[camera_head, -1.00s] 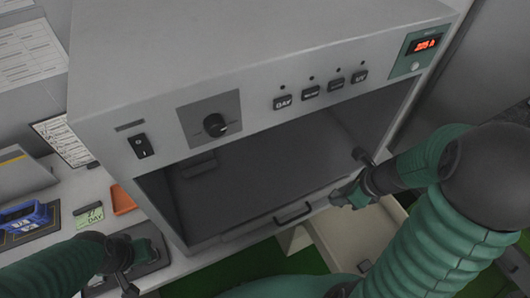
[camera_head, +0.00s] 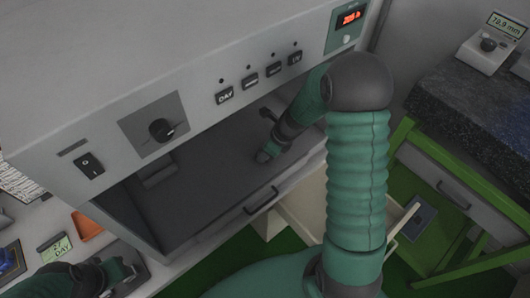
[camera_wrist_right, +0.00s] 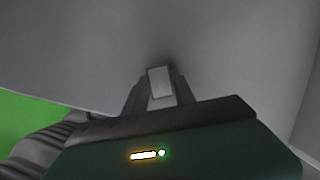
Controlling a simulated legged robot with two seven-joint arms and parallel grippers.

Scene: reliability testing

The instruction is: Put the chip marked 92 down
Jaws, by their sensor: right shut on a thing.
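In the right wrist view a small pale grey rectangular thing (camera_wrist_right: 160,82), apparently the chip, sits between the fingers of my right gripper (camera_wrist_right: 159,92). No number can be read on it. In the head view the right gripper (camera_head: 267,154) is inside the open front of the grey chamber (camera_head: 60,130), over its dark floor (camera_head: 215,160); the chip cannot be made out there. The wrist view shows a plain grey surface ahead of the fingers; whether the chip touches it cannot be told. My left gripper (camera_head: 122,276) is at the lower left, its fingers unclear.
A gauge (camera_head: 487,45) stands right.

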